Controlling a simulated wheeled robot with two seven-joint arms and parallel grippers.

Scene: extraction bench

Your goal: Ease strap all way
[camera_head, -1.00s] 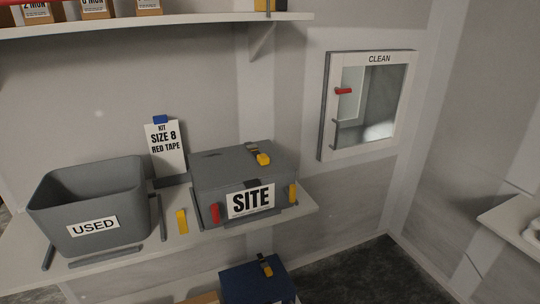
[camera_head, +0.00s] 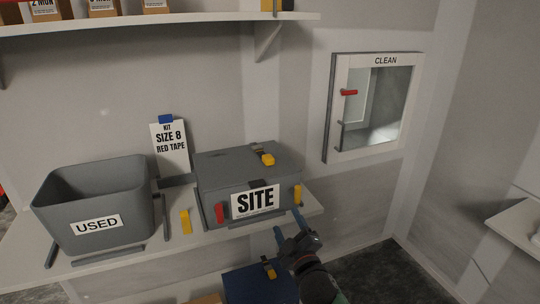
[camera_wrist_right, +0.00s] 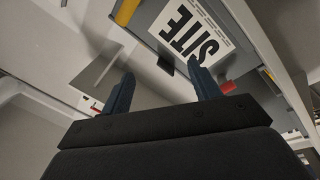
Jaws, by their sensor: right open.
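A grey box (camera_head: 228,172) labelled SITE stands closed on the bench. A short dark strap with a yellow end (camera_head: 266,157) lies on its lid. A red tab (camera_head: 220,212) is on the front left of the box and a yellow tab (camera_head: 297,194) at its right. My right gripper (camera_head: 288,221) is open and empty, in front of the box's lower right corner. In the right wrist view, its two fingers (camera_wrist_right: 162,82) stand apart below the SITE label (camera_wrist_right: 190,32), with the yellow tab (camera_wrist_right: 127,12) and red tab (camera_wrist_right: 228,87) beyond. My left gripper is not in view.
A grey open bin (camera_head: 96,205) labelled USED stands left on the bench (camera_head: 190,245). A loose yellow piece (camera_head: 185,221) lies between. A kit card (camera_head: 169,150) stands behind. A navy box (camera_head: 250,285) with its own strap sits below, near my right arm. A CLEAN cabinet (camera_head: 332,110) hangs right.

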